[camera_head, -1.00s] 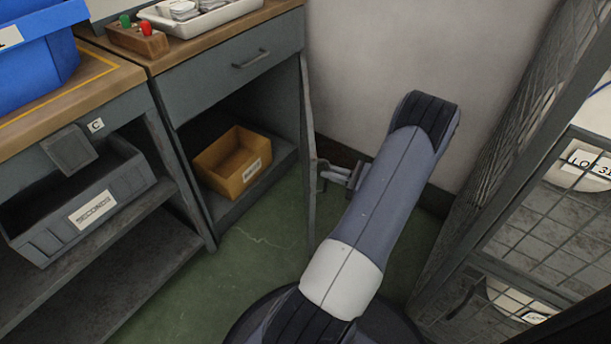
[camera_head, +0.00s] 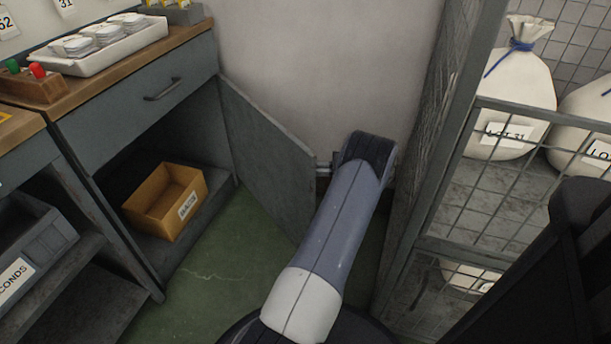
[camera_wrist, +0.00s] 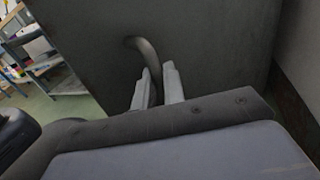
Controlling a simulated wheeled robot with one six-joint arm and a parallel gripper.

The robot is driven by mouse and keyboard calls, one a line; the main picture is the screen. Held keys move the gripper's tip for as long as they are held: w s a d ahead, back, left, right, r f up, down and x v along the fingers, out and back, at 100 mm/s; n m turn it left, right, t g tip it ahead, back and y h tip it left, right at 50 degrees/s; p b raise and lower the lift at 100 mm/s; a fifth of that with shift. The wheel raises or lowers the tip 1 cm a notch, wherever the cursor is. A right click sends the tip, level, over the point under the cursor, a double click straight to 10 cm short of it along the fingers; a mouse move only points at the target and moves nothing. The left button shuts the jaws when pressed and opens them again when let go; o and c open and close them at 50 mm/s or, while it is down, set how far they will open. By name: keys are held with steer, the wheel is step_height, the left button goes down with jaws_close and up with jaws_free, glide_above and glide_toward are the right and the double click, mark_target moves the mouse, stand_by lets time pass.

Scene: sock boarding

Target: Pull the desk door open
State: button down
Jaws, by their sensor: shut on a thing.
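The grey desk door (camera_head: 266,150) stands open on its hinge at the right side of the desk cupboard, and the inside of the cupboard shows. In the wrist view the door panel (camera_wrist: 200,50) fills most of the picture, with a curved handle (camera_wrist: 146,55) on it. My gripper (camera_wrist: 158,80) is shut on the handle, its two light fingers on either side of the lower end. In the head view the gripper is mostly hidden behind my arm and the door edge.
An orange box (camera_head: 166,202) sits on the cupboard's lower shelf. A wire-mesh cage (camera_head: 455,190) with white sacks (camera_head: 513,90) stands close on the right of my arm. Green floor (camera_head: 215,270) is clear in front of the cupboard. The wall is behind the door.

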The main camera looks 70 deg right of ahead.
steer(key=shift+d+r+y, duration=0.1)
steer(key=shift+d+y, duration=0.2)
steer(key=shift+d, duration=0.45)
steer(key=c, duration=1.5)
jaws_free()
steer(key=shift+w, duration=0.15)
steer(key=shift+a, duration=0.1)
steer(key=shift+s, duration=0.25)
